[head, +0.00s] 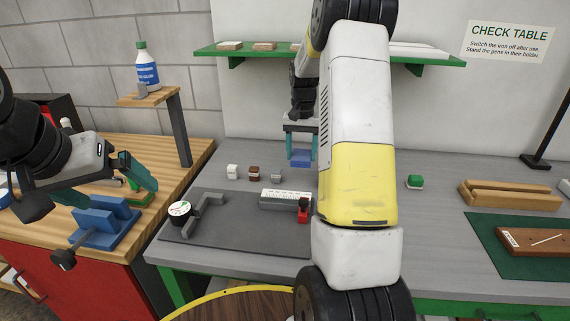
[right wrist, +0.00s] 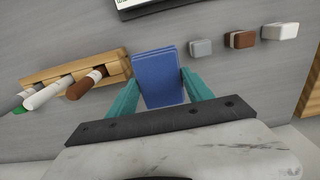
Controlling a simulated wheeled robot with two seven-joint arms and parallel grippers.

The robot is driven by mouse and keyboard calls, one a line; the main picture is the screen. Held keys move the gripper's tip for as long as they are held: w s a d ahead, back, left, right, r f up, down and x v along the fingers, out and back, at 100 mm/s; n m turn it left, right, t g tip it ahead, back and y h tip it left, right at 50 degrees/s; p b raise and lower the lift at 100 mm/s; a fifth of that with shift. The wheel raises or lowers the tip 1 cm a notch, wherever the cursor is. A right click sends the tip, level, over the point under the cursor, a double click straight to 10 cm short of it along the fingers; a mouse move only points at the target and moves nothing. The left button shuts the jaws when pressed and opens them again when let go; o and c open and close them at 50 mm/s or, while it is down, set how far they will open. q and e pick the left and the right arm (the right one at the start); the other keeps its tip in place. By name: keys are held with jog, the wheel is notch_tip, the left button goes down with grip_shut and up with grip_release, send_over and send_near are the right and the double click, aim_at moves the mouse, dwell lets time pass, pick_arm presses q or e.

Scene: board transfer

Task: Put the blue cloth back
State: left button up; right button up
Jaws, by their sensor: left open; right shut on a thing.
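The blue cloth (head: 300,158) is a small folded stack at the back of the grey table. It shows clearly in the right wrist view (right wrist: 158,78). My right gripper (head: 300,145) has its teal fingers on both sides of the cloth and is shut on it. I cannot tell whether the cloth touches the tabletop. My left gripper (head: 118,178) is open and empty at the left, over the wooden side bench near a blue stand (head: 104,224).
White, brown and grey blocks (head: 254,172) stand left of the cloth. A wooden holder with pens (right wrist: 112,66) is close to my right gripper. A dark mat (head: 235,238) with fixtures lies in front. A green shelf (head: 225,49) is above; a bottle (head: 147,70) stands on a raised stand.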

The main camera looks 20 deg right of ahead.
aim_at(300, 180)
jog(key=shift+f, duration=3.7)
jog(key=o, duration=1.3)
jog(key=shift+f, duration=0.15)
